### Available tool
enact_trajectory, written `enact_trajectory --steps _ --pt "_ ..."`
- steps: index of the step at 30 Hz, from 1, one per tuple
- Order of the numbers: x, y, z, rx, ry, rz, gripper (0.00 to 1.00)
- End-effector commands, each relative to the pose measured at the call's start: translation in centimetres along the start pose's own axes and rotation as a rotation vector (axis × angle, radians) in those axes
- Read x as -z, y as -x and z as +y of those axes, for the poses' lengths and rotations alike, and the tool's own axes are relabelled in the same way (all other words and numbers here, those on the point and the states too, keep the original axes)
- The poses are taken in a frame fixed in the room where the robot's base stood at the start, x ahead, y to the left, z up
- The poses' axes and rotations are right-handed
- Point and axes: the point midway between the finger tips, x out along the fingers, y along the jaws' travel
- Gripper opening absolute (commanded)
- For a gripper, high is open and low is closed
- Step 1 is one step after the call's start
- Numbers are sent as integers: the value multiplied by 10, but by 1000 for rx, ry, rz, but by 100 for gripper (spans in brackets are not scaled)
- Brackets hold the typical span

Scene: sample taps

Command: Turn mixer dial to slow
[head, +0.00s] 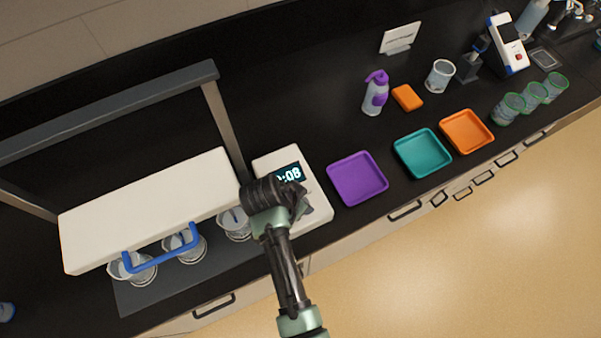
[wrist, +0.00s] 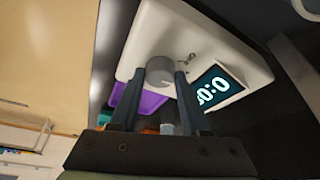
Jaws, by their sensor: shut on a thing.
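In the wrist view the box (wrist: 145,35) carries a round grey dial (wrist: 160,68) beside the display (wrist: 218,88). My gripper (wrist: 162,76) is shut on the dial, one finger on each side of it. Any marks by the dial are too small to read.
Left of the box is a white lid (head: 150,205) with a blue handle (head: 160,258), and several beakers (head: 190,248) stand beneath it. A grey post (head: 225,130) rises close to my arm. A purple tray (head: 357,178) lies just right of the box.

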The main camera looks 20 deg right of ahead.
Motion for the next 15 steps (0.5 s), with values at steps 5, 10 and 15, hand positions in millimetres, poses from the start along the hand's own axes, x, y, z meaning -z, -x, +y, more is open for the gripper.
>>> enact_trajectory --steps 5,10,15 --pt "1 0 -2 -20 -55 3 0" --pt "1 0 -2 -29 -79 3 0" --pt "1 1 -2 -31 -85 3 0"
